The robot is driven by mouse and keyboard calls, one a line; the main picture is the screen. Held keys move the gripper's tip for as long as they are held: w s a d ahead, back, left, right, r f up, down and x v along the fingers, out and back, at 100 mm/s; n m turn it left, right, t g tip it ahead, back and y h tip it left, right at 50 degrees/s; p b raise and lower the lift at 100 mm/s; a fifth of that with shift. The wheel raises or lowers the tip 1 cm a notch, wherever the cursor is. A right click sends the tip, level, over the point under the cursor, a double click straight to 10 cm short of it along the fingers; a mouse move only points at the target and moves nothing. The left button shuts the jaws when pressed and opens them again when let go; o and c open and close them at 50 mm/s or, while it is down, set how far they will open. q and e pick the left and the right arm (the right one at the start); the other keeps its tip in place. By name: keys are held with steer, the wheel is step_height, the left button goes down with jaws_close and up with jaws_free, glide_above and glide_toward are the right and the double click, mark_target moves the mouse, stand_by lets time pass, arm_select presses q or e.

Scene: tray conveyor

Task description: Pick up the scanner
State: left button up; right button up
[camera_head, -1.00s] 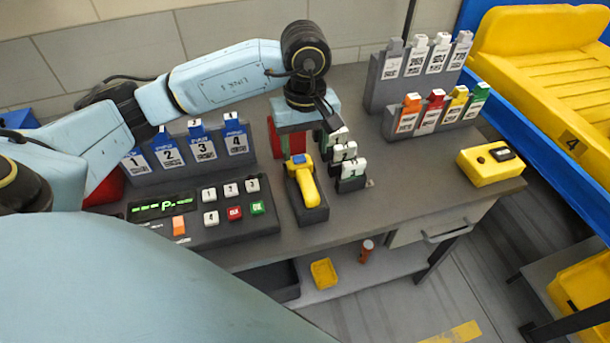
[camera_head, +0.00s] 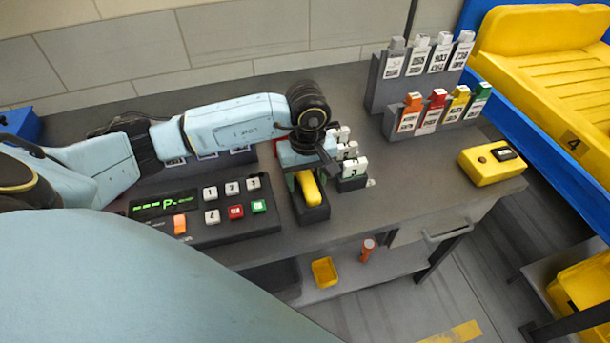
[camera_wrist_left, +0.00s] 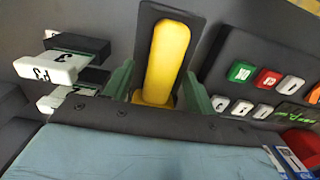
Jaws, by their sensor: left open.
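The yellow scanner (camera_head: 308,188) lies in its dark holder (camera_head: 316,213) on the bench. Its upper end is hidden under my left gripper in the head view. My left gripper (camera_head: 303,180) is right above it, pointing down. In the left wrist view the scanner's yellow handle (camera_wrist_left: 167,60) stands between the two green fingers of the left gripper (camera_wrist_left: 158,90). The fingers are apart, with a gap on each side of the handle. My right gripper is not in view.
A keypad console (camera_head: 220,228) stands left of the holder. White numbered tags (camera_head: 354,167) stand close on the right. Racks of coloured tags (camera_head: 430,118) and a yellow box (camera_head: 492,164) are farther right. The bench between them is clear.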

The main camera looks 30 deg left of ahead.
arm_select(q)
steer(key=c, duration=1.2)
step_height(320, 180, up, 10)
steer(key=shift+r, duration=0.1)
step_height(320, 180, up, 7)
steer(key=p, duration=0.4)
glide_above(307, 178)
stand_by(0.3)
